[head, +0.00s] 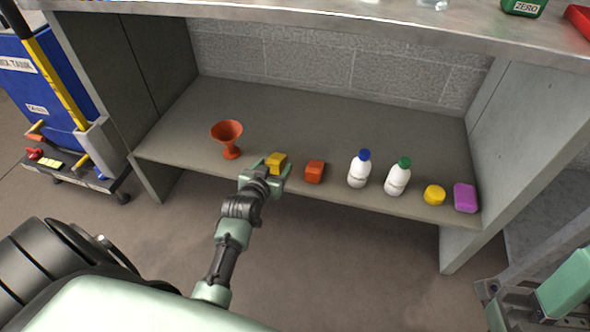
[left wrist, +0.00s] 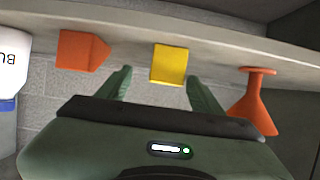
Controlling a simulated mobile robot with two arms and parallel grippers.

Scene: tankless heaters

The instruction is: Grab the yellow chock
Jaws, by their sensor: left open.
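The yellow chock (head: 277,161) sits on the lower shelf near its front edge, between an orange funnel and an orange block. My left gripper (head: 270,171) is at the shelf's front edge, right by the chock, with its jaws open. In the left wrist view, which is upside down, the yellow chock (left wrist: 169,64) shows between and just beyond the two spread green fingertips (left wrist: 158,79). The fingers do not appear closed on it. My right gripper is not clearly in view.
The orange funnel (head: 228,137) stands left of the chock, and the orange block (head: 314,171) is close on its right. Further right are two white bottles (head: 359,170), a yellow round item (head: 434,195) and a purple item (head: 465,198). A countertop (head: 330,30) overhangs the shelf.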

